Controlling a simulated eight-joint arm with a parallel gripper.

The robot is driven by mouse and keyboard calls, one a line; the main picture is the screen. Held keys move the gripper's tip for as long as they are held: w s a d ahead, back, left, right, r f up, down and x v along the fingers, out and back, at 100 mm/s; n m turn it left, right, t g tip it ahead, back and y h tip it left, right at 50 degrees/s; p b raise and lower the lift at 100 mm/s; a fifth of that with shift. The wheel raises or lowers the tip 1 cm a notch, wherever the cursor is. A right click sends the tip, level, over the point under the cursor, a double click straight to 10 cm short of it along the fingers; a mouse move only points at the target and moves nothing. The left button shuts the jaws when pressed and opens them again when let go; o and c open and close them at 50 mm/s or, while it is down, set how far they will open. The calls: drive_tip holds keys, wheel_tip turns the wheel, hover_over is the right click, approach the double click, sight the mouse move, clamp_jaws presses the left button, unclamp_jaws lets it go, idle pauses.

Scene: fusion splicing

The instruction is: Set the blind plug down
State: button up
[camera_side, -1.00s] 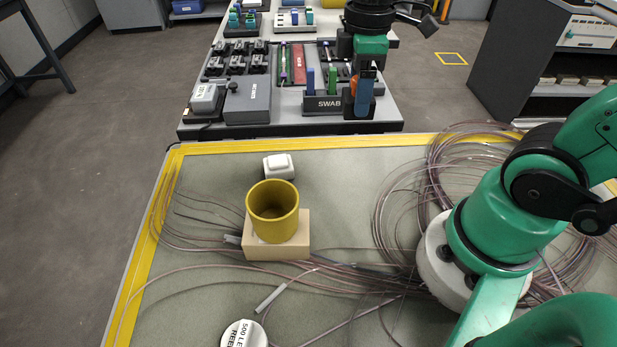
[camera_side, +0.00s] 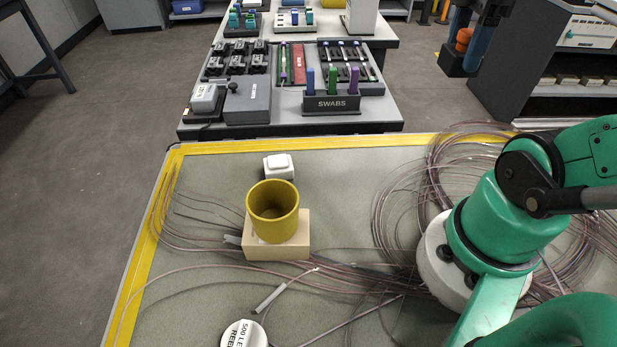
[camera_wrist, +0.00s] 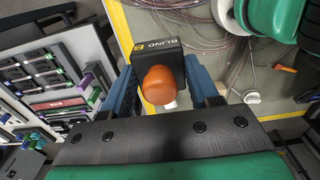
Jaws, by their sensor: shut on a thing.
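The blind plug is a black block with an orange rounded knob and the lettering "BLIND" on its face. In the wrist view the plug (camera_wrist: 159,84) sits between the two blue fingers of my gripper (camera_wrist: 161,88), which is shut on it. In the side view my gripper (camera_side: 468,42) is at the top right, with the black block of the plug (camera_side: 458,63) hanging below its fingers. It appears held in the air, to the right of the tool bench and apart from it. The plug's underside is hidden.
The rear bench holds a SWABS rack (camera_side: 331,104), a grey box (camera_side: 247,101) and several trays. On the near yellow-edged table, a yellow cup (camera_side: 273,212) stands on a tan block (camera_side: 262,252) among loose cables. A dark cabinet (camera_side: 505,95) stands at right.

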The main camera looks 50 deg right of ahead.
drive_tip(key=shift+s+d+f, duration=0.15)
drive_tip(key=shift+s+d, duration=0.05)
drive_tip(key=shift+s, duration=0.2)
wheel_tip(320, 180, down, 20)
drive_tip(key=shift+r, duration=0.1)
idle(0.6)
drive_tip(key=o, duration=1.3)
drive_tip(key=shift+r, duration=0.15)
drive_tip(key=shift+r, duration=5.8)
drive_tip(key=w+a+m+t, duration=0.2)
drive_tip(key=w+a+m, duration=0.1)
drive_tip(key=w+a, duration=0.1)
drive_tip(key=w+a+m+t, duration=0.2)
drive_tip(key=w+a+m, duration=0.1)
drive_tip(key=w+a, duration=0.1)
drive_tip(key=w+a+m+t, duration=0.3)
drive_tip(key=w+a, duration=0.1)
drive_tip(key=shift+w+a+r, duration=0.15)
drive_tip(key=shift+w+r, duration=0.05)
drive_tip(key=shift+w, duration=0.05)
